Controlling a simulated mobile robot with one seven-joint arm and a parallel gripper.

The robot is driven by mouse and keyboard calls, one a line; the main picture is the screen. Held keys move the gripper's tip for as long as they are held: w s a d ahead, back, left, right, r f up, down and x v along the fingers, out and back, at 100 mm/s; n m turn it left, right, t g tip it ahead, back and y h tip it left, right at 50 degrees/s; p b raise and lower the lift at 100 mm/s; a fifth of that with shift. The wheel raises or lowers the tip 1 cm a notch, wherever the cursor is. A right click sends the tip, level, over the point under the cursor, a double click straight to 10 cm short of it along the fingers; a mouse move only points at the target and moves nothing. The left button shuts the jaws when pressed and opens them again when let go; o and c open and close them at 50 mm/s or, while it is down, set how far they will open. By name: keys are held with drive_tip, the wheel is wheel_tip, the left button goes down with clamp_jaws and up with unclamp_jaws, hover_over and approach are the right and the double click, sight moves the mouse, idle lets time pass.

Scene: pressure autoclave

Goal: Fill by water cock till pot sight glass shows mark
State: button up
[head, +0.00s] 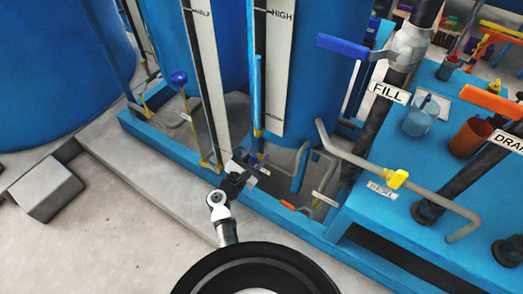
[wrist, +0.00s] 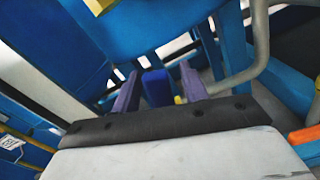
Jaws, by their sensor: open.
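My gripper (head: 247,168) is low in front of the middle blue tank in the head view, its jaws apart. In the wrist view its two purple fingers (wrist: 159,90) stand either side of a small blue handle (wrist: 157,88); I cannot tell whether they touch it. A sight glass (head: 257,95) with a white board marked HIGH (head: 281,45) rises just behind the gripper. The cock's body is mostly hidden.
A blue lever (head: 343,46) is on the FILL pipe and an orange lever (head: 490,102) on the DRAIN pipe. A bent grey pipe with a yellow handle (head: 397,179) crosses right of my gripper. An orange handle (head: 288,205) lies close by.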

drive_tip(key=shift+w, duration=0.15)
clamp_jaws()
idle(0.4)
drive_tip(key=shift+w+a+r+n, duration=0.15)
drive_tip(key=shift+w+a+n, duration=0.2)
drive_tip(key=shift+n, duration=0.35)
